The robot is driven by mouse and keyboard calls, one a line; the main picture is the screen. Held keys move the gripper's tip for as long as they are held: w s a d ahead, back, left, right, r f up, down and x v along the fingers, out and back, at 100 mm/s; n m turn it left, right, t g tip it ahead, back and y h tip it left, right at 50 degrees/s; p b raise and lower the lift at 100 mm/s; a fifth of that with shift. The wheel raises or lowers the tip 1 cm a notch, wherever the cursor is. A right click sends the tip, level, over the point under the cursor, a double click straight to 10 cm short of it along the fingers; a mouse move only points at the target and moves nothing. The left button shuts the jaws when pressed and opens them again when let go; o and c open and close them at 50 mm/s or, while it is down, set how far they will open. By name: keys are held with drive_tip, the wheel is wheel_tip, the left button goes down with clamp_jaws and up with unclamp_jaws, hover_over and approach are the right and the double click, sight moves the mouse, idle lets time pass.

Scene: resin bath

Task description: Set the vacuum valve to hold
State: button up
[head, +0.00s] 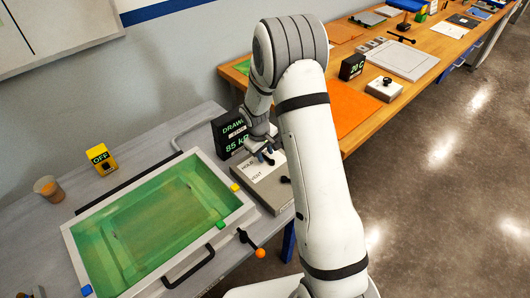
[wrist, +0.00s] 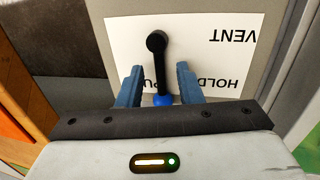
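The vacuum valve is a grey box (head: 274,192) with a white label. In the wrist view its label (wrist: 225,60) appears upside down, with VENT at upper right, HOLD at lower right and a partly hidden word starting PU. A black lever (wrist: 158,65) runs over the label from a round black end down to a blue end (wrist: 163,100). My gripper (wrist: 160,82) is open, its blue fingers on either side of the lever's lower part with gaps on both sides. In the head view my gripper (head: 268,157) is over the valve box and partly hides it.
A black display (head: 232,138) reading DRAWN and 85 kPa stands behind the valve. A resin bath (head: 75,238) with green liquid is at left. A yellow OFF box (head: 102,159) and a cup (head: 48,188) stand behind it. A wooden bench (head: 445,45) extends right.

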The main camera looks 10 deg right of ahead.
drive_tip(key=shift+f, duration=0.25)
clamp_jaws()
idle(0.5)
